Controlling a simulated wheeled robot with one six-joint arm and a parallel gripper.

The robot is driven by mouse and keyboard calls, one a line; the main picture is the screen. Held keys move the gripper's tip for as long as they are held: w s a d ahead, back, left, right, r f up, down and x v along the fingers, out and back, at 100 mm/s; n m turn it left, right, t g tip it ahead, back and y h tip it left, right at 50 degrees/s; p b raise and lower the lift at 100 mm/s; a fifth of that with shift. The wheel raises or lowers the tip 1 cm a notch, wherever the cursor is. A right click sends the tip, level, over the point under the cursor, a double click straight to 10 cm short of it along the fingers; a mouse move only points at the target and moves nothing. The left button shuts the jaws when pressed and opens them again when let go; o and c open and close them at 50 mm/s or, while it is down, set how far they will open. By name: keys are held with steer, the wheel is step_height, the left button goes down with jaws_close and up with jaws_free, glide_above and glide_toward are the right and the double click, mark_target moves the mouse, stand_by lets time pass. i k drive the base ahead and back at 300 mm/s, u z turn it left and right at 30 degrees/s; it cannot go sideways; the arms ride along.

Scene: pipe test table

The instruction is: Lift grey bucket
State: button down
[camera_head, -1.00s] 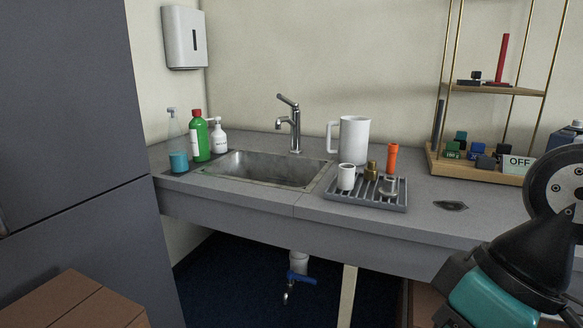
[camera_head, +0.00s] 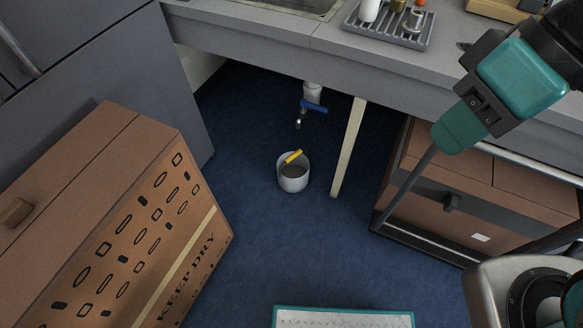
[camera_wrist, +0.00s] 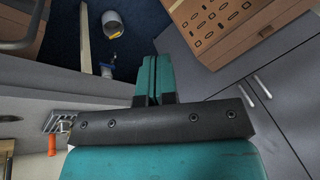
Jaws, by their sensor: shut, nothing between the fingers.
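The grey bucket (camera_head: 293,183) stands upright on the blue floor below the counter, with its open top showing. A yellow piece (camera_head: 292,157) lies at its rim, perhaps its handle grip. The bucket also shows near the top of the wrist view (camera_wrist: 111,22). My gripper (camera_head: 455,132), with teal fingers, is at the upper right in the head view, in front of the counter edge and well apart from the bucket. In the wrist view its fingers (camera_wrist: 153,66) are shut together with nothing between them.
A drain pipe with a blue-handled valve (camera_head: 314,106) hangs above and behind the bucket. A pale leg (camera_head: 348,148) stands just right of it. A large KEEP DRY box (camera_head: 150,235) is at left, a brown cabinet (camera_head: 480,190) at right. Floor before the bucket is clear.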

mark_target(293, 168)
steer(key=z, duration=0.2)
steer(key=k, duration=0.3)
steer(key=u, duration=0.65)
steer(key=i, duration=1.2)
steer(key=z, duration=0.45)
